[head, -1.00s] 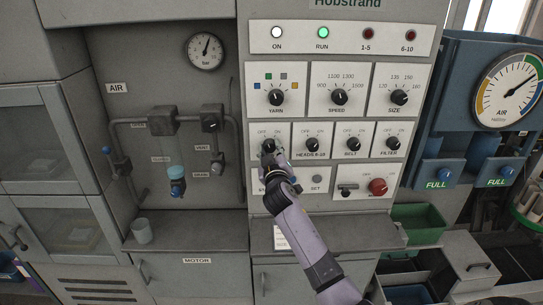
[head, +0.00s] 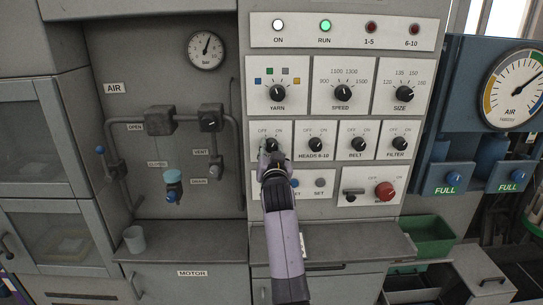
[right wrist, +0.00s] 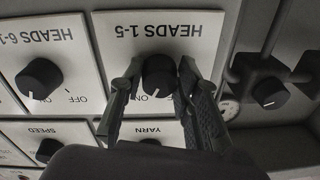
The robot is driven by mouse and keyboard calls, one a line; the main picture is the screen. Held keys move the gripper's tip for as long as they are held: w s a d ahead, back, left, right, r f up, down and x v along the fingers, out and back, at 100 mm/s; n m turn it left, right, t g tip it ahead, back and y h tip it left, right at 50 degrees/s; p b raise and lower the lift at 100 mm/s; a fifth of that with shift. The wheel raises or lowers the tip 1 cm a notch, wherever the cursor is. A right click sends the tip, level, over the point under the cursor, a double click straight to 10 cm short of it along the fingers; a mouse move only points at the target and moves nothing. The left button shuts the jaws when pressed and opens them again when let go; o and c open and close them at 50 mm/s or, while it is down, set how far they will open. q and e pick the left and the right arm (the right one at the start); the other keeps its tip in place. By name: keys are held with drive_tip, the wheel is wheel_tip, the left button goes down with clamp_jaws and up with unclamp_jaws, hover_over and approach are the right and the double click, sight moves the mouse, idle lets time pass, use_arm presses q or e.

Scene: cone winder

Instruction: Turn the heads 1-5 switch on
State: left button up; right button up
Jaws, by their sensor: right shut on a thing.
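The heads 1-5 switch is a black round knob (right wrist: 158,73) on a white plate labelled HEADS 1-5 (right wrist: 160,28), upside down in the right wrist view. My right gripper (right wrist: 160,85) is shut on this knob, one finger on each side. A white pointer mark shows at the knob's lower edge; the fingers partly cover the OFF and ON marks. In the head view the right gripper (head: 272,150) reaches the plate from below and hides most of the knob. The 1-5 lamp (head: 371,27) is dark red. My left gripper is not in view.
The heads 6-10 knob (right wrist: 40,78) is close beside the gripper in the wrist view. The yarn knob (head: 277,93) is above, and push buttons (head: 320,182) and a red knob (head: 384,190) are below. Air pipes and valves (head: 160,121) stand to the left.

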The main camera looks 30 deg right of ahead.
sight(270, 113)
drive_tip(key=shift+m, duration=0.5)
drive_tip(key=o, duration=1.2)
drive_tip(key=shift+r, duration=0.1)
wheel_tip(270, 113, up, 10)
drive_tip(key=shift+f, duration=0.1)
